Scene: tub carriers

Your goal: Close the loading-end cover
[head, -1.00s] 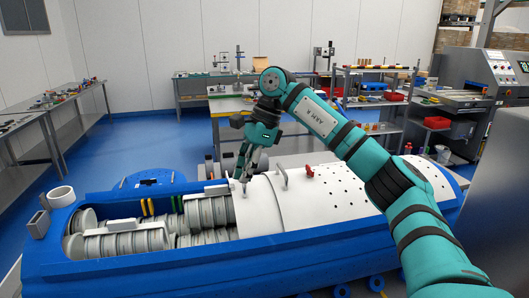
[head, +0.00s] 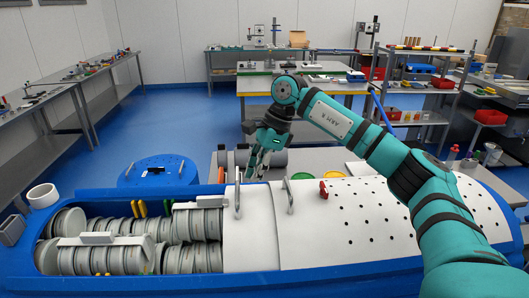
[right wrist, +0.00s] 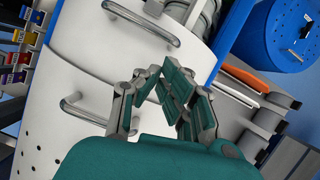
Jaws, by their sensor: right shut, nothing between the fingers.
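A white curved cover section (head: 250,235) with an upright metal handle (head: 238,192) sits beside the opening of the long blue tub (head: 300,283). The opening at the tub's left end is uncovered and shows rows of grey discs (head: 140,255). My right gripper (head: 254,172) is shut and empty at the far side of the cover, between its handle and a second handle (head: 290,196). In the right wrist view the shut fingertips (right wrist: 160,80) are over the white covers (right wrist: 85,65), apart from both handles (right wrist: 142,23). My left gripper is not in view.
A perforated white cover (head: 380,215) with a red knob (head: 323,190) lies to the right. A round blue lid (head: 158,175) stands behind the tub. A grey bench (head: 310,160) lies behind the covers. Blue floor (head: 180,130) is free farther back.

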